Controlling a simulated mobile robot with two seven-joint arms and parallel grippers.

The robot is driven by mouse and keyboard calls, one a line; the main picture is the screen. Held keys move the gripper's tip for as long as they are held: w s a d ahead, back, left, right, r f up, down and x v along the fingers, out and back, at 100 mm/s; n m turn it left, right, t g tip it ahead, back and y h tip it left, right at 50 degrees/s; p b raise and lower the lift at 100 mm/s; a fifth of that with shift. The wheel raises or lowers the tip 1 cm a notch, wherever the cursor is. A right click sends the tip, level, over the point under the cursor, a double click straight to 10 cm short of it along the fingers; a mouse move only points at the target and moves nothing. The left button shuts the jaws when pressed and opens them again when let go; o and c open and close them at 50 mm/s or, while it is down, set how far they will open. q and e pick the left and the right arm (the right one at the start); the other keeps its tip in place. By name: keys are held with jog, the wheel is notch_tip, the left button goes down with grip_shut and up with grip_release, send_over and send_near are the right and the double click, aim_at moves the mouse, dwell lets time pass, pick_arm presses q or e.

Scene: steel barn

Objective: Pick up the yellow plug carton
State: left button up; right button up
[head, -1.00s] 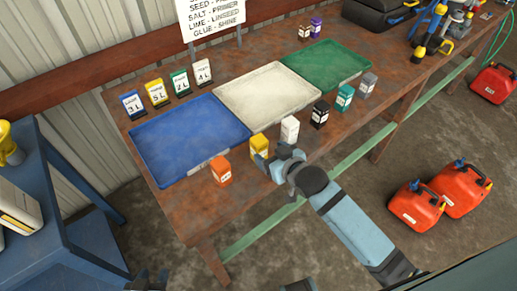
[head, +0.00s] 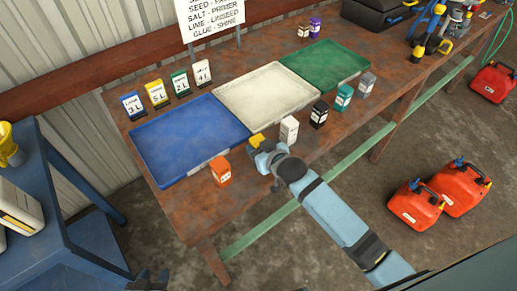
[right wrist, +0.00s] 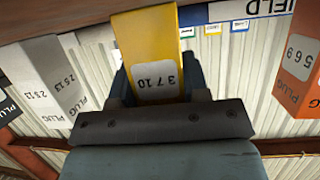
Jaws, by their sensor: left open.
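The yellow plug carton (head: 257,141) stands near the front edge of the workbench, mostly hidden in the head view by my right gripper (head: 262,158). In the right wrist view the yellow carton (right wrist: 155,55) has a white label reading 3 7 10 and appears upside down. The fingers of my right gripper (right wrist: 160,88) are on either side of the carton, very close to its sides. Whether they press on it cannot be told. My left gripper (head: 150,281) is open and empty at the bottom edge of the head view, far from the carton.
An orange carton (head: 221,171) stands left of the yellow one and a white carton (head: 289,130) right of it. Black, teal and grey cartons stand farther right. Blue (head: 188,140), cream (head: 306,91) and green trays (head: 350,66) lie behind. Red fuel cans (head: 416,205) stand on the floor.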

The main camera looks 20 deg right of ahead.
jog(key=shift+c, duration=1.2)
notch_tip(320, 180, up, 19)
jog(key=s+d+m+h+p, duration=0.3)
jog(key=s+d+h+p, duration=0.1)
jog(key=s+d+p, duration=0.3)
jog(key=w+a+n+y+b, duration=0.3)
jog(key=w+a+y+b, duration=0.1)
jog(key=w+a+b, duration=0.2)
jog(key=shift+w+a+r+b, duration=0.35)
jog(key=shift+w+a+r, duration=0.05)
jog(key=shift+w+a, duration=0.15)
